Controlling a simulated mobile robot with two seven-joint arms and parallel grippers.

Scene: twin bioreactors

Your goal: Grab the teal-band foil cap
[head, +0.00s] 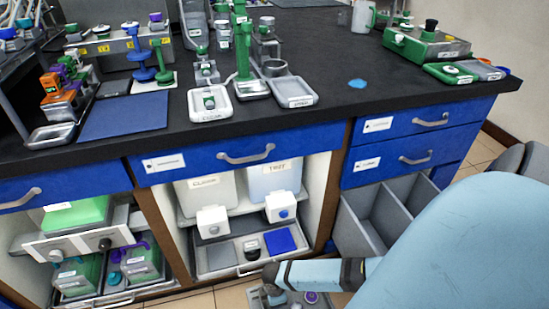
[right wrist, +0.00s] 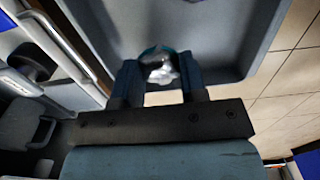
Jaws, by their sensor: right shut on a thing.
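The foil cap (right wrist: 160,70) is a small crumpled silver piece with a teal edge, seen in the right wrist view. It sits between the fingertips of my right gripper (right wrist: 158,84), which is shut on it. In the head view my right arm reaches in from the lower right, and its gripper (head: 268,282) is low in front of the open cabinet. The cap cannot be made out there. My left gripper is not in view.
A grey tray (right wrist: 225,72) lies behind the cap in the wrist view, with tiled floor to its right. In the head view, a pull-out shelf (head: 222,267) stands behind the gripper. Grey open bins (head: 352,233) are to the right, under the black bench (head: 330,110).

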